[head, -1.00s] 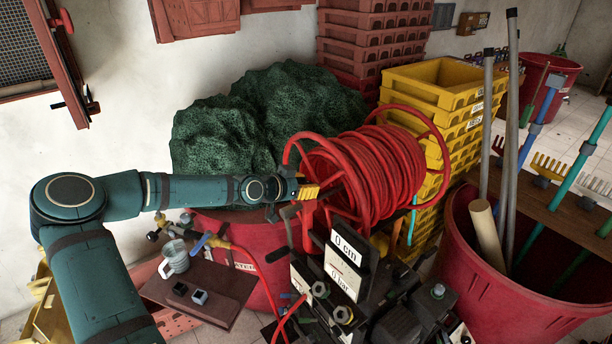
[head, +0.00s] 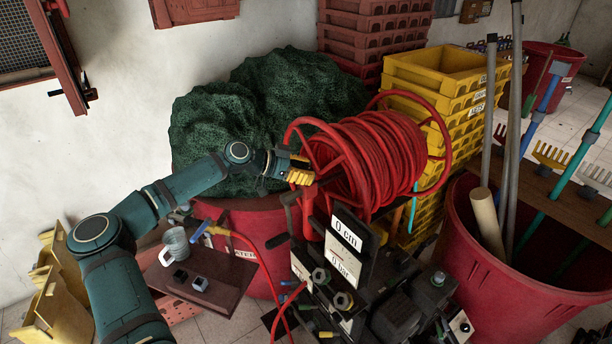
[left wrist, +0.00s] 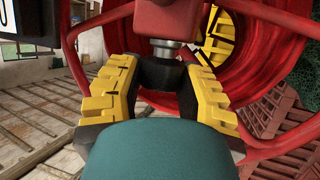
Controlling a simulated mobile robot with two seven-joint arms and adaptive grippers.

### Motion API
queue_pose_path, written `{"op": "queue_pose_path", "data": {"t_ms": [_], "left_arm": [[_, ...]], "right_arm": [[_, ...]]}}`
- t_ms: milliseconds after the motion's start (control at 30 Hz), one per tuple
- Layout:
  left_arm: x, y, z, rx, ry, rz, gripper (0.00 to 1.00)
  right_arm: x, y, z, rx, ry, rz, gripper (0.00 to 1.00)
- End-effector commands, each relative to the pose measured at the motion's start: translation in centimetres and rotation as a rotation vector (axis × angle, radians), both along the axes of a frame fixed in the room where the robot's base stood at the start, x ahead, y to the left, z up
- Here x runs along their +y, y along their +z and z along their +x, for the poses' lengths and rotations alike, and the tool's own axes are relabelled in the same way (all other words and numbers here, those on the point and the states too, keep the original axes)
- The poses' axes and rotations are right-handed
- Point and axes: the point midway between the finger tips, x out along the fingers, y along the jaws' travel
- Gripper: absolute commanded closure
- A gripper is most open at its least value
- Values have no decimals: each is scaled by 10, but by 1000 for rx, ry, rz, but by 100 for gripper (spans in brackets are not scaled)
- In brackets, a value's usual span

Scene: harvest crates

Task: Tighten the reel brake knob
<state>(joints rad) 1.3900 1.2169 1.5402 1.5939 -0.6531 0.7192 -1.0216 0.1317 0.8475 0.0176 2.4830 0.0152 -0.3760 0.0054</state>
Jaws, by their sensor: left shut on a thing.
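The red hose reel (head: 330,155) stands in the middle of the head view, wound with red hose (head: 385,165). My left gripper (head: 303,172) is at the reel's left side, at its hub. In the left wrist view its yellow-padded fingers (left wrist: 163,82) are on both sides of the dark brake knob (left wrist: 163,72), and they are shut on it. The knob sits on a short metal shaft (left wrist: 166,46) below a red block (left wrist: 170,15) of the reel. In the head view the gripper hides the knob. My right gripper is not in view.
A dark machine with a "0 cm / 0 bar" sign (head: 345,250) stands just below the reel. A green net heap (head: 260,110) is behind my left arm. Yellow crates (head: 450,95) and a red tub (head: 500,275) are to the right. A small shelf (head: 215,290) holds a clear jug (head: 175,245).

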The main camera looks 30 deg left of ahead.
Motion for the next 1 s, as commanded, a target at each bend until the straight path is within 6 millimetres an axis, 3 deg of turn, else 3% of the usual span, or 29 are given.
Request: {"op": "queue_pose_path", "data": {"t_ms": [667,700,767,1000], "left_arm": [[-1,1,1,-2,-60,0,99],[-1,1,1,-2,-60,0,50],[-1,1,1,-1,-60,1,30],[0,0,0,0,-59,1,30]], "right_arm": [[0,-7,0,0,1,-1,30],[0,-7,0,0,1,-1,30],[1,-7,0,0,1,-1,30],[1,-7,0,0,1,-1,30]]}}
